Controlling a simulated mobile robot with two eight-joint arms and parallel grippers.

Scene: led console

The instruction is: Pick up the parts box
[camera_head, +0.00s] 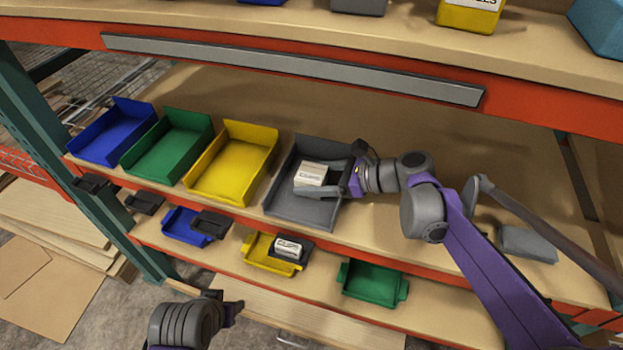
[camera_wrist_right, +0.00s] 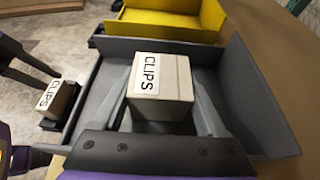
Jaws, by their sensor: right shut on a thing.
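The parts box (camera_head: 311,174) is a small pale carton with a white label. In the right wrist view the box (camera_wrist_right: 160,80) reads CLIPS. My right gripper (camera_head: 325,180) is shut on it, with a finger on each side, inside or just over the grey bin (camera_head: 290,210). I cannot tell whether the box touches the bin floor. The bin also shows around the box in the right wrist view (camera_wrist_right: 105,85). My left gripper (camera_head: 235,308) is low at the front, away from the shelf bins; its finger opening is not clear.
Blue (camera_head: 112,132), green (camera_head: 168,145) and yellow (camera_head: 235,162) bins stand left of the grey bin. Another CLIPS box (camera_head: 288,248) sits by a lower yellow bin (camera_head: 262,252). A grey rail (camera_head: 290,68) runs along the upper shelf edge. The shelf right of my gripper is mostly clear.

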